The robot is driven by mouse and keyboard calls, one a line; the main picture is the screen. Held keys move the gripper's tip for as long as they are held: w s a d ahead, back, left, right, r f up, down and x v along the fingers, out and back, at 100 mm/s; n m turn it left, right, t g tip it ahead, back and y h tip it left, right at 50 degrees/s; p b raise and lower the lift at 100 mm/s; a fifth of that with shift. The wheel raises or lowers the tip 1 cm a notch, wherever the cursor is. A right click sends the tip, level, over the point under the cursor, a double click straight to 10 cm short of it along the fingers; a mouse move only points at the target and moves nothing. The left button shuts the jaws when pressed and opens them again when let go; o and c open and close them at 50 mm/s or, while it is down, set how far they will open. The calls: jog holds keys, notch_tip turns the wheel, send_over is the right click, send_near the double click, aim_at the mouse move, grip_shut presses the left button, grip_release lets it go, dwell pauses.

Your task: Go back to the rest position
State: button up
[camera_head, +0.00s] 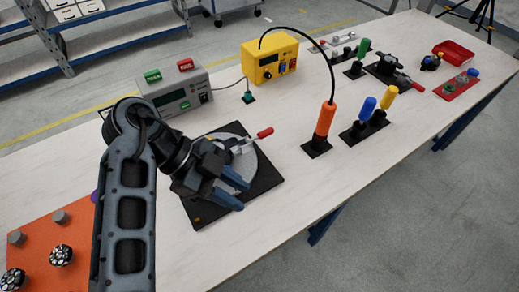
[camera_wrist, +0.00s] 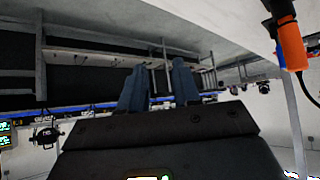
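My gripper (camera_head: 233,190) is above the front part of the round grey fixture on its black base plate (camera_head: 262,185), which has a red-tipped lever (camera_head: 264,133). In the head view its two blue fingers stand apart with nothing seen between them. In the wrist view the fingers (camera_wrist: 160,88) are also apart, with an empty gap. My arm and gripper hide part of the fixture and of the table's left side.
On the white table (camera_head: 240,258) are a grey tester (camera_head: 180,93), a yellow box (camera_head: 270,60), an orange cabled tool (camera_head: 324,120), blue (camera_head: 368,108) and yellow (camera_head: 387,96) handles, a red tray (camera_head: 453,50) and an orange board (camera_head: 40,226). The front middle is clear.

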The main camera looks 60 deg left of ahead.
jog(key=w+d+f+n+t+y, duration=0.1)
jog(key=w+d+f+n, duration=0.1)
jog(key=w+d+f, duration=0.4)
jog(key=w+d+f+n+t+y, duration=0.1)
jog(key=w+d+f+n, duration=0.15)
jog(key=w+d, duration=0.7)
jog(key=w+d+f+n+y, duration=0.1)
jog(key=w+d+f, duration=0.4)
jog(key=d, duration=0.4)
jog(key=s+d+f+n+t+y, duration=0.1)
jog(key=d+f+n, duration=0.1)
jog(key=d, duration=0.9)
jog(key=s+d+r+n+t+y+b, duration=0.1)
jog(key=s+d+r+n+y, duration=0.25)
jog(key=s+d, duration=1)
jog(key=s+a+r+m+t+h, duration=0.1)
jog(key=s+r+t, duration=0.3)
jog(key=s+r, duration=1)
notch_tip(320, 180, up, 3)
jog(key=shift+s+f+m, duration=0.15)
jog(key=shift+s+m, duration=0.15)
jog(key=shift+m, duration=0.6)
jog(key=shift+h, duration=0.25)
